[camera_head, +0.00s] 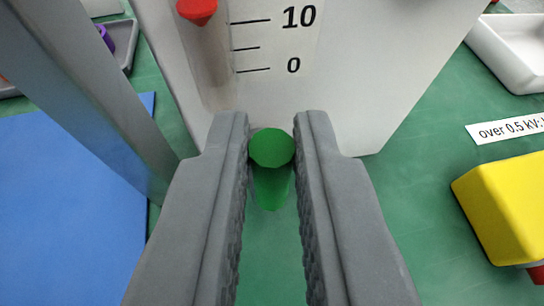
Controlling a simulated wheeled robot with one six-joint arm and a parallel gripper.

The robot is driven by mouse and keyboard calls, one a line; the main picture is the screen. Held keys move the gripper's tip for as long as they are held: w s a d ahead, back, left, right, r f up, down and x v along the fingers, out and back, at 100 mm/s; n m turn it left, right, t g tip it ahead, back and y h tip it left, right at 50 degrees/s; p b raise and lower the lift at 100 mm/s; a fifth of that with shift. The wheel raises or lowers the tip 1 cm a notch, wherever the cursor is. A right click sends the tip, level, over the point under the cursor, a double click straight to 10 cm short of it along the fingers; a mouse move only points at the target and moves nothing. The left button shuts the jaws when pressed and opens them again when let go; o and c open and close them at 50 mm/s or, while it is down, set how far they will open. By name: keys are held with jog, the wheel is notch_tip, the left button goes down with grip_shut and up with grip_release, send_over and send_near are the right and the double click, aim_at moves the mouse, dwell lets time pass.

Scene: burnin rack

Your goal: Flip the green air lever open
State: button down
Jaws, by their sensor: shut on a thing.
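The green air lever (271,150) is in the middle of the camera view, with its round end towards me and its shaft running down and away. My gripper (272,142) has one grey finger on each side of it, and the fingertips are shut on its round end. The lever is in front of the lower part of a white panel (370,60). The far end of the lever and where it is mounted are hidden or cannot be made out.
A scale with 10 and 0 and a red pointer (197,10) is above. A grey post (95,95) and a blue mat (65,200) are at left. A yellow block (505,208), a label (508,129) and a white tray (510,50) are at right. Green surface lies between.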

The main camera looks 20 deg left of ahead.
jog(key=c, duration=1.4)
grip_release()
jog(key=shift+c, duration=0.2)
jog(key=v, duration=1.7)
jog(key=shift+s+d, duration=0.1)
jog(key=shift+s, duration=0.05)
jog(key=shift+r, duration=0.1)
jog(key=s+d+r+m+t+h, duration=0.4)
jog(key=s+d+r+h, duration=0.1)
jog(key=s+d+r, duration=1)
jog(key=s+d, duration=0.1)
jog(key=s, duration=0.2)
jog(key=shift+d+r+m+t, duration=0.3)
jog(key=shift+d+r, duration=0.05)
jog(key=shift+r, duration=0.05)
